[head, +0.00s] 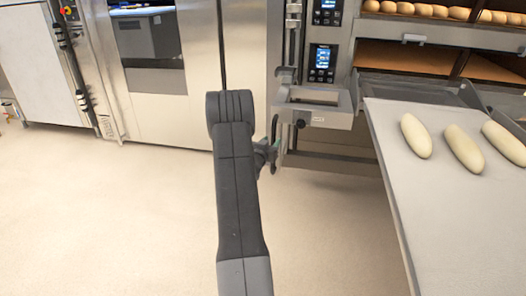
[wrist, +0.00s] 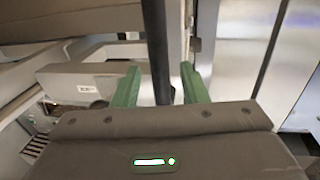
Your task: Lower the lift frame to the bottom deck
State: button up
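The lift frame's grey metal end bracket (head: 330,117), with a small label and a dark knob, is at the oven's front. It also shows at the left of the wrist view (wrist: 85,88). The loader board (head: 425,200) at the right carries 3 pale dough pieces (head: 463,149). My gripper (head: 276,147) is just left of the bracket. In the wrist view its two green fingers (wrist: 160,88) stand apart, one on each side of a dark upright bar (wrist: 158,45), with narrow gaps visible. The bar's lower part is hidden behind the gripper body.
The deck oven's control panels (head: 322,62) are above the bracket. Baked loaves (head: 440,11) lie on the upper deck. A steel cabinet with a dark window (head: 150,45) stands at the back left. The floor (head: 110,210) at left and front is clear.

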aim_at(273, 140)
jog(key=p+v, duration=0.2)
jog(key=v, duration=0.8)
jog(key=shift+s+a, duration=0.15)
jog(key=shift+s, duration=0.2)
jog(key=b+x, duration=0.3)
jog(key=x, duration=1)
jog(key=shift+w+d, duration=0.2)
jog(key=shift+w, duration=0.15)
jog(key=shift+r, duration=0.2)
